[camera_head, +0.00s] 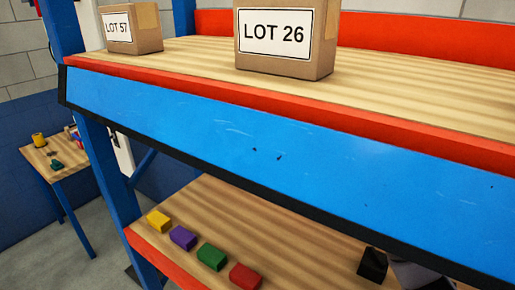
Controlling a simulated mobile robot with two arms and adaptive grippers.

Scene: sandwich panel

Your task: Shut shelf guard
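The shelf guard (250,150) is a long blue panel with a black left end and black lower edge. It runs along the front of the upper shelf, below the shelf's red front edge (330,112), and its right end is out of the picture. Boxes on the shelf stand clear above it. A black block-like part (372,265) and a grey part beside it show at the bottom right, partly hidden by the guard; they may belong to my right gripper, but its fingers cannot be made out. My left gripper is not in view.
Cardboard boxes marked LOT 26 (275,40) and LOT 57 (118,28) stand on the upper shelf. The lower shelf holds yellow (158,221), purple (182,237), green (211,256) and red (245,276) blocks. A blue post (104,160) stands left; a small table (62,155) is beyond.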

